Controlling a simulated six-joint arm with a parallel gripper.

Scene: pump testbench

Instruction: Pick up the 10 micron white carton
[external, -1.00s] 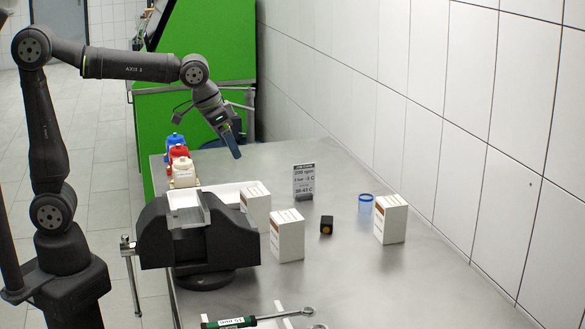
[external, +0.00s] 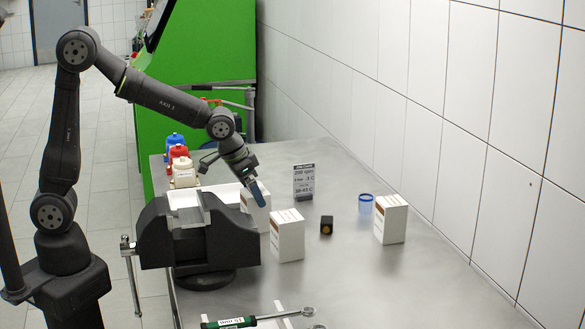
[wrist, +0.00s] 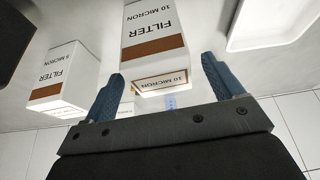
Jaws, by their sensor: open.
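Three white cartons with brown bands stand on the metal table: the rear left one (external: 255,212), the middle one (external: 287,238) and the right one (external: 390,220). My gripper (external: 258,191) is open and angled down, overlapping the top of the rear left carton in the external view. In the wrist view, a carton (wrist: 153,35) reading "FILTER 10 MICRON" lies beyond and between the spread fingers of my gripper (wrist: 164,74). Nothing is held, and contact cannot be told.
A dark vise (external: 200,245) stands in front of the white tray (external: 225,190). The right front table is clear.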

